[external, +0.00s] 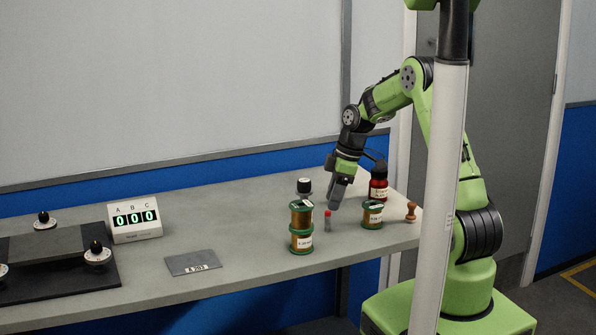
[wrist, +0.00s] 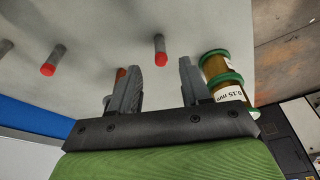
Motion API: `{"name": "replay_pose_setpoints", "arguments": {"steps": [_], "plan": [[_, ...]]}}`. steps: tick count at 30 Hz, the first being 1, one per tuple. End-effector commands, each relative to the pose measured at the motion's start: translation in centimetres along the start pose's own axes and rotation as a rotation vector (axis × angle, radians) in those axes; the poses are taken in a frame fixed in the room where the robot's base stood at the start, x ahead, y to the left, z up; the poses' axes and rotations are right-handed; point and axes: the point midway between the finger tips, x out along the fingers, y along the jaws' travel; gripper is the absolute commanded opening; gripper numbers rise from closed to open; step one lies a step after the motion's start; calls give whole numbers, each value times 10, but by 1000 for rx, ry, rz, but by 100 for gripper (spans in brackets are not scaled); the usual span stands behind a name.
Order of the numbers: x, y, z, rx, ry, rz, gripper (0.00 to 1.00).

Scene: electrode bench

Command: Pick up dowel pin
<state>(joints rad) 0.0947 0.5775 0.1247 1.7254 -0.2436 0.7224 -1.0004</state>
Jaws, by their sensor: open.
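Slim grey pins with red ends stand on the bench; I take these for the dowel pin and its like, but cannot tell which one is meant. In the wrist view one pin (wrist: 160,48) shows just beyond my gripper (wrist: 157,70), in line with the gap between the fingers. Another pin (wrist: 55,58) is farther left. A red end (wrist: 121,72) shows behind the left finger, mostly hidden. In the external view my gripper (external: 335,203) points down, slightly above and right of one red-topped pin (external: 327,222). The fingers are apart with nothing visibly held.
A stacked wire spool (external: 301,238) stands left of the pin, a single spool (external: 372,214) to the right. Behind are a brown bottle (external: 379,188) and a black-topped item (external: 304,186). A wooden stamp (external: 410,211) is near the right edge. A grey plate (external: 193,263) lies left.

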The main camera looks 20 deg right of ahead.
Motion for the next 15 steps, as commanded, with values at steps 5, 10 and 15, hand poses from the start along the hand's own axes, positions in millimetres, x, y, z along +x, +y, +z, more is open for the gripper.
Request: {"name": "replay_pose_setpoints", "arguments": {"steps": [5,10,15], "plan": [[23,0,-1,-1,0,0,47],[56,-1,-2,0,-1,-2,47],[69,-1,-3,0,0,2,47]]}}
